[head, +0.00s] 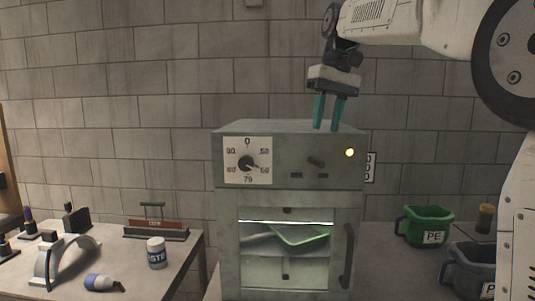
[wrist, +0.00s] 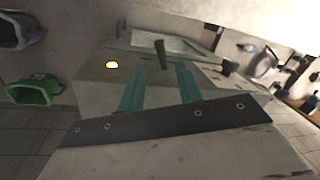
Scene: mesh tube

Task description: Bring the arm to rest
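My gripper (head: 327,128) hangs from the arm at upper right, its two teal fingers pointing down. The fingertips overlap the top of the grey oven (head: 285,135); whether they touch it I cannot tell. In the wrist view my gripper (wrist: 158,78) shows its fingers apart with nothing held between them. A dark lever (wrist: 160,55) on the oven shows beyond the fingertips. The oven's lamp (head: 350,153) is lit. Its windowed door (head: 347,255) looks shut, with a green-edged tray (head: 303,238) inside under light.
On the left table are a paste jar (head: 156,253), a small bottle (head: 101,283), a curved metal stand (head: 65,255) and a red-brown rack (head: 155,228). The wall space left of the arm is clear.

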